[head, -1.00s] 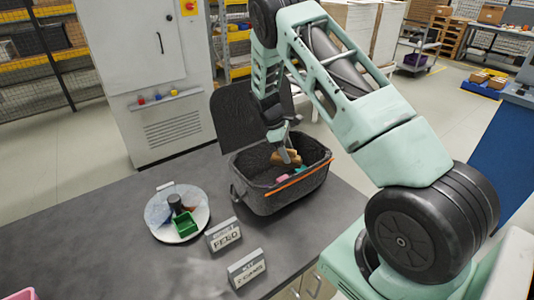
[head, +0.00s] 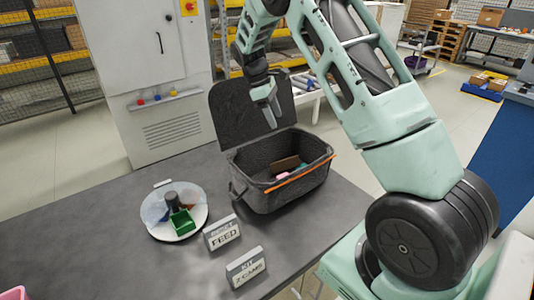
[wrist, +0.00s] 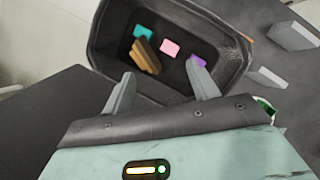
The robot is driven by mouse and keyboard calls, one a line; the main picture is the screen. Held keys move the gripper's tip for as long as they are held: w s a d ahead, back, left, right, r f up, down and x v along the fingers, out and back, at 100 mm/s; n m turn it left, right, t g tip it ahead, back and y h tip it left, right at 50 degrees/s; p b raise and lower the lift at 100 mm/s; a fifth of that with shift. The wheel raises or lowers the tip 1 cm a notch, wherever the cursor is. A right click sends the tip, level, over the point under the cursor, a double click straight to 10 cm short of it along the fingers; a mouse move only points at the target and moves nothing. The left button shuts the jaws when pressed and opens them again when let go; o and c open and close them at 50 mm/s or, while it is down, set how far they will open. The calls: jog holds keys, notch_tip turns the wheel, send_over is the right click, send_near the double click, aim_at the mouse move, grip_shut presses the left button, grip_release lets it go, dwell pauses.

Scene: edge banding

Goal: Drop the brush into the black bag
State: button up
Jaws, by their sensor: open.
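The black bag (head: 250,193) stands open on the dark table, its lid (head: 236,112) raised at the back. The brush (wrist: 146,56), brown and wooden-looking, lies inside on the bag's floor and also shows in the head view (head: 285,164). My gripper (head: 270,118) is above the bag's back left part, in front of the lid, with nothing between its fingers. In the wrist view my gripper (wrist: 162,88) has its two grey fingers apart, with the bag (wrist: 98,40) beyond them.
Teal (wrist: 143,32), pink (wrist: 170,46) and purple (wrist: 197,61) pieces also lie in the bag. Two label blocks (head: 222,233) (head: 246,268) stand in front.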

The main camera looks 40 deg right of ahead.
jog(key=shift+b+v, duration=0.3)
jog(key=shift+v, duration=2.05)
jog(key=s+a+r+t+y, duration=0.1)
jog(key=s+a, duration=0.3)
jog(key=a, duration=0.5)
jog(key=s+a+t+y, duration=0.1)
jog(key=s+a, duration=0.3)
jog(key=a, duration=0.5)
jog(key=s+a+r, duration=0.1)
jog(key=s+a, duration=0.3)
jog(key=a, duration=0.5)
jog(key=s+a+f, duration=0.1)
jog(key=s+a, duration=0.3)
jog(key=s, duration=0.7)
jog(key=s+a+f+t+y, duration=0.1)
jog(key=s+a, duration=0.3)
jog(key=s, duration=0.7)
jog(key=shift+s+a+t, duration=0.25)
jog(key=shift+s+t, duration=0.05)
jog(key=shift+s, duration=0.1)
